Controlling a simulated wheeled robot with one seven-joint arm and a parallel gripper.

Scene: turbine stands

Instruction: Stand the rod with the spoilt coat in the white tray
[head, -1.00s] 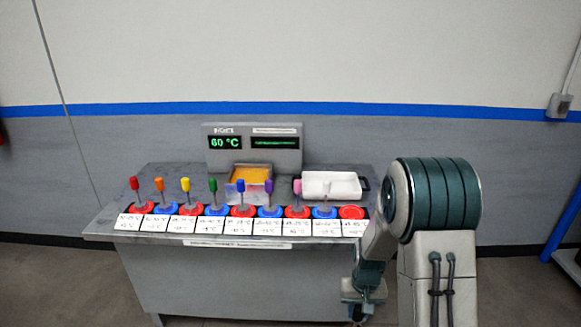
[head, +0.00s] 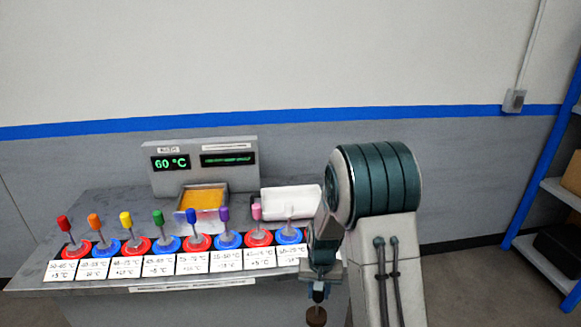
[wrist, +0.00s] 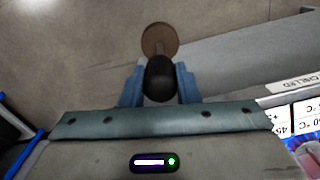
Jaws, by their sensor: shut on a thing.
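My gripper (head: 318,288) hangs low at the front right of the bench, beyond its front edge. In the wrist view my gripper (wrist: 160,88) is shut on a rod with a black rounded end (wrist: 159,77) and a round brown disc (wrist: 158,40) at its far end. The brown disc also shows below the gripper in the head view (head: 316,316). The white tray (head: 284,204) is on the bench at the back right.
Several rods with coloured tops, from red (head: 64,224) to pink (head: 257,213), stand in red and blue holders along the bench front, with labels before them. An orange-filled bath (head: 202,199) sits below a 60 °C display (head: 170,162). Blue shelving (head: 545,200) stands far right.

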